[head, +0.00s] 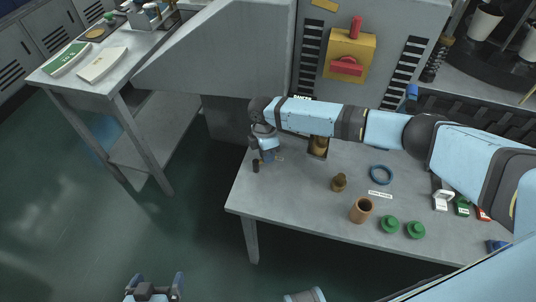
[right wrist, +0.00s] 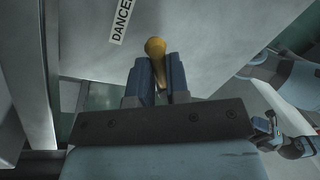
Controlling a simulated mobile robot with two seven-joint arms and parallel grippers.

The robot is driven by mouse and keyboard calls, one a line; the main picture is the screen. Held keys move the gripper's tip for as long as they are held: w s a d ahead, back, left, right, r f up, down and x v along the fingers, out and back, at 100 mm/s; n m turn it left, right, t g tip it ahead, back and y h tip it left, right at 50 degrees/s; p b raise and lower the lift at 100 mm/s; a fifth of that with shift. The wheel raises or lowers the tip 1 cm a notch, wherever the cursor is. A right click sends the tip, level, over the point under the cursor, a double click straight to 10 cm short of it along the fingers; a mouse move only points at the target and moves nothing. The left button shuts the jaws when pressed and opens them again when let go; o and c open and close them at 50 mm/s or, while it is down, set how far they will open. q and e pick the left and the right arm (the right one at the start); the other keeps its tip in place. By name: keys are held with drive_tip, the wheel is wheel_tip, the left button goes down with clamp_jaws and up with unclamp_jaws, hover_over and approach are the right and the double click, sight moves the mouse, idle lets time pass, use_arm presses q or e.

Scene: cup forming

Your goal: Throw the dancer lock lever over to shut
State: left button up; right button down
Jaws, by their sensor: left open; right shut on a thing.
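The dancer lock lever (right wrist: 155,47) shows in the right wrist view as a yellow, round-ended handle standing between two blue fingers. My right gripper (right wrist: 160,78) is shut on it. A white label (right wrist: 121,20) reading "DANCE...", cut off by the frame edge, is on the grey panel beyond the lever. In the head view my right gripper (head: 266,157) points down at the left end of the grey bench, and the lever's pose is not clear there. My left gripper (head: 153,289) is open and empty at the bottom edge, over the floor.
The bench (head: 300,205) carries a blue ring (head: 381,174), a brown cup (head: 361,210), a brass piece (head: 339,182) and green round pieces (head: 389,224). A grey machine cabinet with a yellow box (head: 349,52) stands behind. A side table (head: 90,84) is at the upper left, with open floor between.

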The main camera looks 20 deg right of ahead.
drive_tip(key=n, duration=0.1)
drive_tip(key=w+n, duration=0.1)
drive_tip(key=n, duration=0.2)
drive_tip(key=shift+w+a+r+n+h, duration=0.1)
drive_tip(key=shift+w+a+n+h, duration=0.2)
drive_tip(key=shift+a+h, duration=0.1)
drive_tip(key=n, duration=0.2)
drive_tip(key=a+n, duration=0.1)
drive_tip(key=w+n+t, duration=0.1)
drive_tip(key=n, duration=0.1)
drive_tip(key=shift+w+a+n+h+p, duration=0.1)
drive_tip(key=shift+a+n+h+p, duration=0.05)
drive_tip(key=shift+n+h+p, duration=0.2)
drive_tip(key=c, duration=1.1)
unclamp_jaws()
wheel_tip(320, 180, up, 14)
drive_tip(key=w+a, duration=0.1)
drive_tip(key=a, duration=0.1)
drive_tip(key=shift+w+a+f, duration=0.2)
drive_tip(key=shift+f, duration=0.05)
